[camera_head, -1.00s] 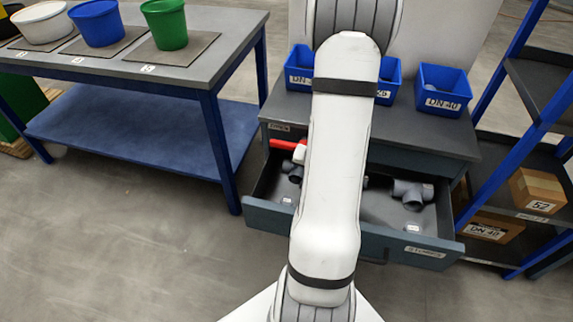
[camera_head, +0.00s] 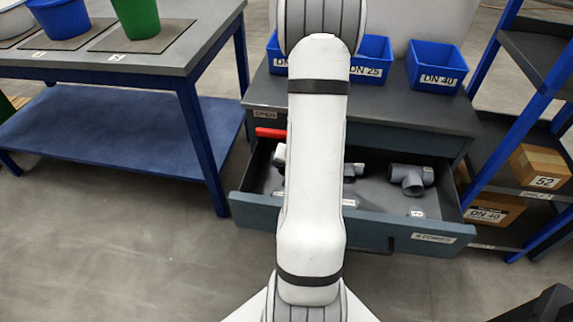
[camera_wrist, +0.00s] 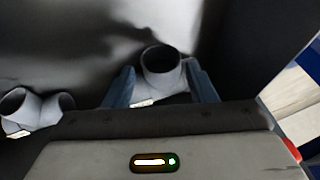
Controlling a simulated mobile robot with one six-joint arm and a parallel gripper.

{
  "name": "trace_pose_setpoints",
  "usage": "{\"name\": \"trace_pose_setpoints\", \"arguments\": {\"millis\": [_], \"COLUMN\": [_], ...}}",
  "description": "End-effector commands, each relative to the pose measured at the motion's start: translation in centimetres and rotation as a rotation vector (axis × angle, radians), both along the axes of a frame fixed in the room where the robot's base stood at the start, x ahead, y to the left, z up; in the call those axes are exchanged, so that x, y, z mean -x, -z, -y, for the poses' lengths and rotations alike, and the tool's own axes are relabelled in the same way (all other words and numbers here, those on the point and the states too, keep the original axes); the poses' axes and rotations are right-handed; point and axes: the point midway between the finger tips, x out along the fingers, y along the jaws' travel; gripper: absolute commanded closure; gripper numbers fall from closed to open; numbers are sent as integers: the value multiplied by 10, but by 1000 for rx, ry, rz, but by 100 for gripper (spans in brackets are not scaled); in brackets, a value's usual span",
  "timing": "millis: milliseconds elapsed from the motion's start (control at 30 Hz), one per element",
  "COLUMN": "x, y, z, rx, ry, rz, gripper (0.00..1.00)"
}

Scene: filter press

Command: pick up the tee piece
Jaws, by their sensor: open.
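In the wrist view, a grey pipe fitting (camera_wrist: 162,62) with a round open mouth shows between the two fingers of my open gripper (camera_wrist: 162,88). Its lower part is hidden behind the gripper, so I cannot tell its full shape or whether the fingers touch it. A second grey fitting (camera_wrist: 38,108) lies to the left, outside the fingers. In the head view, a grey tee-shaped piece (camera_head: 408,178) lies at the right of the open drawer (camera_head: 372,207). Another grey fitting (camera_head: 352,170) is partly hidden behind my arm. My arm hides most of the gripper there.
Blue bins (camera_head: 436,68) stand on the cabinet top above the drawer. A blue-framed shelf (camera_head: 510,100) with boxes is close on the right; a blue table (camera_head: 120,130) is on the left.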

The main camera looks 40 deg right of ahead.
Motion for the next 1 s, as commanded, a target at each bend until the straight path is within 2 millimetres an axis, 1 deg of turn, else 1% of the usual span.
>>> {"name": "trace_pose_setpoints", "arguments": {"millis": [33, 233, 533, 900, 933, 1000], "x": [-4, -17, -19, -19, -19, -20], "y": [11, 34, 34, 34, 34, 34], "z": [1, 5, 5, 5, 5, 5], "rx": [1, 1, 0, 1, 1, 0], "ry": [-3, -3, -2, -3, -3, -3], "rz": [0, -1, -1, -1, -1, 0], "gripper": [49, 49, 50, 80, 82, 82]}}
